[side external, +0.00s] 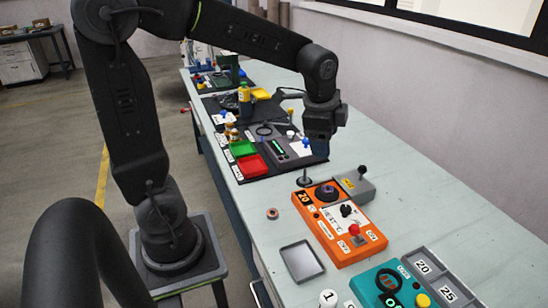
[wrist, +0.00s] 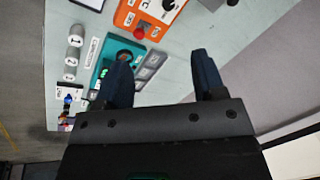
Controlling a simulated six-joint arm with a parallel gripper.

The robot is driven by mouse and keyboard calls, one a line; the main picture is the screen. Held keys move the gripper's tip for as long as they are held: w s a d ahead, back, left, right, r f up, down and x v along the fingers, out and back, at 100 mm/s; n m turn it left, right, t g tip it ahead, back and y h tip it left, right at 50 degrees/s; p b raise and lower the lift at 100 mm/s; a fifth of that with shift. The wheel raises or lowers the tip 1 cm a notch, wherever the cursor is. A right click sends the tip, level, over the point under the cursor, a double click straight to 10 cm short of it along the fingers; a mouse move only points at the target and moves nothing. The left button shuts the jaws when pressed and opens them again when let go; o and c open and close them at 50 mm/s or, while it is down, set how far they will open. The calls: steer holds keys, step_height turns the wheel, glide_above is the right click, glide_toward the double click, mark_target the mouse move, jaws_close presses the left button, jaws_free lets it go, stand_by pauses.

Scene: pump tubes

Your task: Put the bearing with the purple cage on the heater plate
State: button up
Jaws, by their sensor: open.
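The orange heater unit (side external: 340,222) stands on the bench, marked 20, with a red knob at its front. A dark ring with a purple tint (side external: 326,192) lies on the round plate area at its back left; it looks like the purple-cage bearing, and the plate beneath is mostly hidden. My gripper (side external: 320,138) hangs above and behind the heater unit, apart from it. In the wrist view my gripper (wrist: 163,78) is open with nothing between its fingers. The orange unit (wrist: 150,14) shows at the top there; the ring does not show.
A small ring with a reddish-brown centre (side external: 272,213) lies left of the heater. An empty grey metal tray (side external: 302,262) is in front of it. A teal unit (side external: 388,288) and numbered grey bins (side external: 432,278) stand nearer. A grey box with a black knob (side external: 355,184) adjoins the heater.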

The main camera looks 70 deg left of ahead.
steer(key=s+d+n+t, duration=0.1)
steer(key=s+d+n, duration=0.1)
steer(key=s, duration=0.3)
steer(key=s+d+r+n, duration=0.1)
steer(key=s+d+n, duration=0.1)
steer(key=s+n, duration=0.2)
steer(key=s+d+r+n+t+h, duration=0.1)
steer(key=s+d+n, duration=0.1)
steer(key=s, duration=0.4)
steer(key=shift+r+n+t, duration=0.15)
steer(key=shift+n+t, duration=0.15)
steer(key=shift+n, duration=0.2)
steer(key=shift+w, duration=0.1)
steer(key=shift+c, duration=0.2)
stand_by(0.5)
